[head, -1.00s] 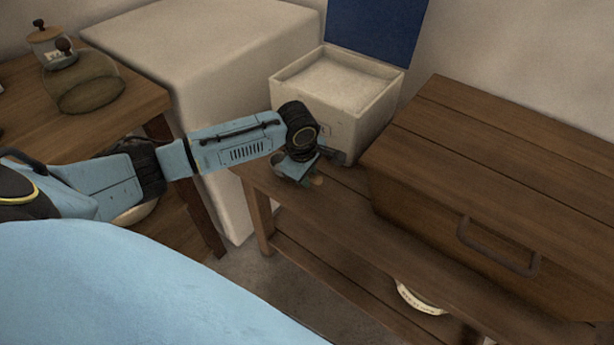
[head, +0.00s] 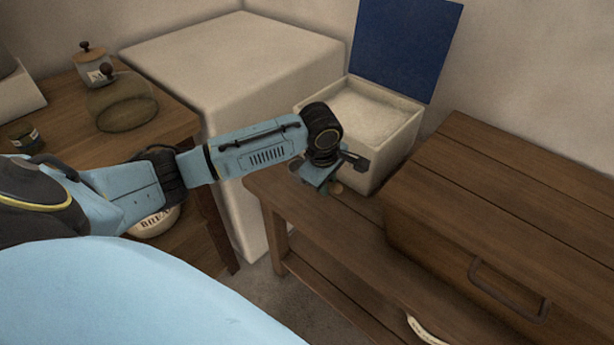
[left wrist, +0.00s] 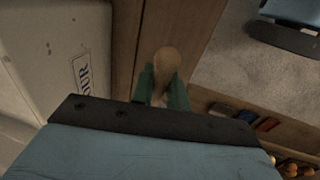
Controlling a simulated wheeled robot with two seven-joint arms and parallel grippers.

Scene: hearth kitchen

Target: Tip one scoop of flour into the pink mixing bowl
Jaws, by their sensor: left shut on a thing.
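The flour bin (head: 372,150) is a cream box standing at the back of the wooden bench, its blue lid (head: 405,45) raised. White flour (head: 370,108) shows inside. My left gripper (head: 322,183) is just in front of the bin, low over the bench. In the left wrist view its green fingers (left wrist: 165,90) are shut on a tan wooden piece with a rounded end (left wrist: 166,62), which looks like the scoop's handle. The rest of the scoop is hidden, so I cannot tell whether it holds flour. I see no pink mixing bowl, and my right gripper is out of view.
A wooden chest with a handle (head: 510,290) sits on the bench, right of the bin. A large pale block (head: 235,60) stands left of the bin. A wooden table (head: 60,110) at left holds jars and a glass dome (head: 125,108). A white bread container (head: 155,222) sits lower down.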

